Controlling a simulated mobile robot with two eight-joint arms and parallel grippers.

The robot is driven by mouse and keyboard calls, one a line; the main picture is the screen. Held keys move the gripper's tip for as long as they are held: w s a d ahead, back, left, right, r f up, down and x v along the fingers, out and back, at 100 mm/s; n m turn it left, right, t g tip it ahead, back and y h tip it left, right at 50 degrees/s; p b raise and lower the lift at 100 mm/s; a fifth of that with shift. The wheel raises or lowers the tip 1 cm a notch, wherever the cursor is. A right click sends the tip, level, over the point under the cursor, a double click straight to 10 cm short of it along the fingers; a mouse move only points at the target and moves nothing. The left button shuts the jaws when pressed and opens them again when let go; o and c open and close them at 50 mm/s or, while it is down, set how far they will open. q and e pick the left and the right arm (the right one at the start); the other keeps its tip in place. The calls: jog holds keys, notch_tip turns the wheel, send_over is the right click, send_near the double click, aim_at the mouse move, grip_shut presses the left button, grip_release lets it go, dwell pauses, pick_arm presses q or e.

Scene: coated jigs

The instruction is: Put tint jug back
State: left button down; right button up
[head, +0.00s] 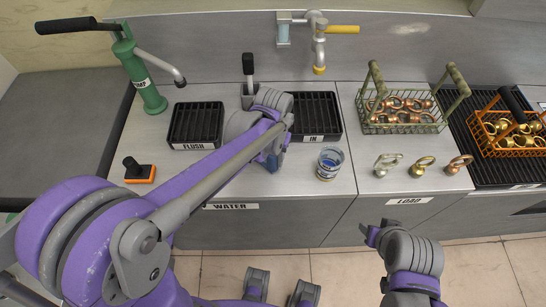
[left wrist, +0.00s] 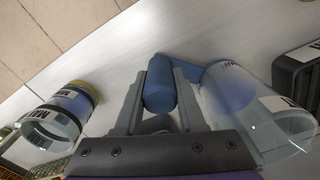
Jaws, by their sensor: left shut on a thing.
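The tint jug, a clear vessel with blue tint and a blue handle, shows in the left wrist view (left wrist: 250,112). In the head view the jug (head: 272,162) is mostly hidden behind my left gripper (head: 276,143), left of the front of the IN grate. In the left wrist view my left gripper (left wrist: 160,98) is shut on the blue handle (left wrist: 159,84). I cannot tell whether the jug's base touches the counter. My right gripper (head: 371,235) is in front of the counter, away from the jug; its jaws are not clear.
A clear beaker with blue liquid (head: 329,164) stands right of the jug. The FLUSH grate (head: 196,125) and IN grate (head: 316,117) lie behind. A green pump (head: 143,80), an orange-based switch (head: 139,172), ring fittings (head: 421,167) and wire baskets (head: 402,119) are around.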

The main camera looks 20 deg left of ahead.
pick_arm(q)
jog(key=shift+f, duration=0.2)
jog(key=c, duration=0.9)
grip_release()
jog(key=shift+f, duration=0.1)
jog(key=shift+c, duration=0.2)
jog(key=o, duration=0.4)
jog(key=shift+o, duration=0.2)
